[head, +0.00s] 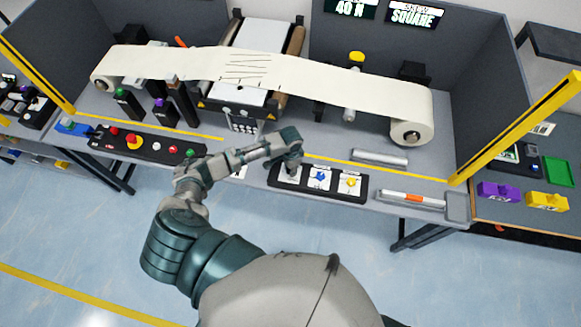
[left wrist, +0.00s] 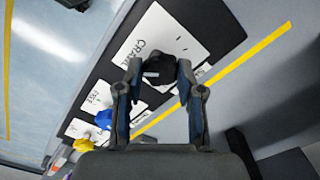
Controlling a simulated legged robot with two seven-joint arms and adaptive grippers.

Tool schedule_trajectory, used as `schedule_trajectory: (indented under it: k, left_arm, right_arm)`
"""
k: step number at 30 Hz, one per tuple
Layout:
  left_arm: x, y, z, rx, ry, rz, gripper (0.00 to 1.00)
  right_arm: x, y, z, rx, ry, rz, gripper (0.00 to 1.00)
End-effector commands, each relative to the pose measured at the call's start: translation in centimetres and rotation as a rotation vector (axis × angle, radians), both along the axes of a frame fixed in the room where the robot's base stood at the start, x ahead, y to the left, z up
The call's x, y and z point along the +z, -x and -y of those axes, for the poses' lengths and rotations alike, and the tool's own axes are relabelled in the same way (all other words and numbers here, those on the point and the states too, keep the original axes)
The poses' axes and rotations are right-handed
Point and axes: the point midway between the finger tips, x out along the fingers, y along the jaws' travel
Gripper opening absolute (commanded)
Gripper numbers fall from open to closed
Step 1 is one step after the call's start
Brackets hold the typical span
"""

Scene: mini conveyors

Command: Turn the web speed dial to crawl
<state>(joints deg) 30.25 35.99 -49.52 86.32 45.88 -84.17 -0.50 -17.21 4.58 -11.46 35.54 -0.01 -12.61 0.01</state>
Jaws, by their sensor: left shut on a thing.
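The web speed dial is a black knob (left wrist: 160,72) on a white card (left wrist: 145,40) whose partly visible lettering looks like "CRAWL". My left gripper (left wrist: 159,66) is shut around the knob, one finger on each side. A pale mark shows on the knob, but I cannot tell which setting it points at. In the head view my left gripper (head: 291,163) reaches down onto the leftmost card of the black dial panel (head: 310,194) and mostly hides that knob. My right gripper is not in view.
A blue dial (head: 320,176) and a yellow dial (head: 350,183) sit to the right on the same panel. A button panel (head: 150,147) lies to the left. The paper web (head: 330,80) runs behind. A metal bar (head: 380,158) and an orange-marked tool (head: 410,199) lie to the right.

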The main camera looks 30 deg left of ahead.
Motion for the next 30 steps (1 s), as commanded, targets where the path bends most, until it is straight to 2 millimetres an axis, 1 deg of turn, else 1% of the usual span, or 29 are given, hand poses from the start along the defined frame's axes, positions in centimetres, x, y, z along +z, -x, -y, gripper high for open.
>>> schedule_trajectory:
  k: [1,9,23,24,27,30]
  left_arm:
    - [0.16,-0.25,-0.04,0.025,0.000,0.007,0.02]
    - [0.25,-0.36,-0.05,0.108,0.000,0.009,0.02]
    - [0.33,-0.45,-0.08,0.124,0.001,0.012,0.02]
    - [0.34,-0.46,-0.07,0.124,0.001,0.012,0.39]
    - [0.31,-0.41,-0.07,0.123,0.001,0.010,0.62]
    - [0.23,-0.31,-0.05,0.123,0.000,0.007,0.62]
  right_arm:
    - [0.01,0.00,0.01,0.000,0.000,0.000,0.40]
    - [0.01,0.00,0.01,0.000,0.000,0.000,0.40]
    - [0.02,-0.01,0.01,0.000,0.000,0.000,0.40]
    - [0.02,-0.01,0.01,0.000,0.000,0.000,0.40]
    - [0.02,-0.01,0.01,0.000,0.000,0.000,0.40]
    - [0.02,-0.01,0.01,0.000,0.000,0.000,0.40]
